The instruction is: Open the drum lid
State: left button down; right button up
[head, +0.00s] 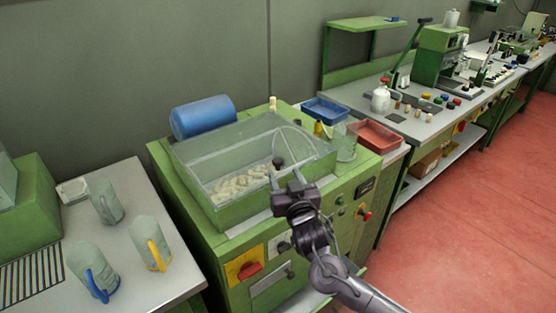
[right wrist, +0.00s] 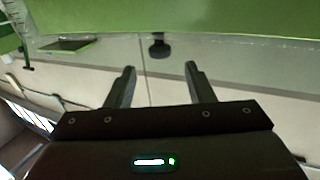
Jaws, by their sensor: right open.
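The drum lid (head: 235,150) is a clear cover on top of the green machine (head: 190,205). It looks closed, and pale cork stoppers (head: 245,181) show through it. A dark round knob (head: 278,162) sits at the lid's front right. In the right wrist view the dark knob (right wrist: 159,47) is ahead of the fingers, between them and apart from them. My right gripper (head: 288,182) is open and empty, just in front of the knob in the head view. Its two fingers (right wrist: 160,80) are spread in the right wrist view. My left gripper is not in view.
A blue cylinder (head: 203,118) lies behind the lid. Blue (head: 325,110) and red (head: 376,135) trays stand right of the machine. Several mugs (head: 150,243) stand on the left table (head: 125,180). A red emergency button (head: 365,215) is on the machine's front.

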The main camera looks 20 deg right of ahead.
aim_at(279, 163)
jog(key=shift+w+d+r+p, duration=0.1)
jog(key=shift+w+p, duration=0.35)
jog(key=shift+w, duration=1.5)
jog(key=shift+w+d+r+p, duration=0.1)
jog(key=shift+w+p, duration=0.35)
jog(key=shift+w, duration=1.5)
jog(key=shift+f, duration=0.1)
grip_shut()
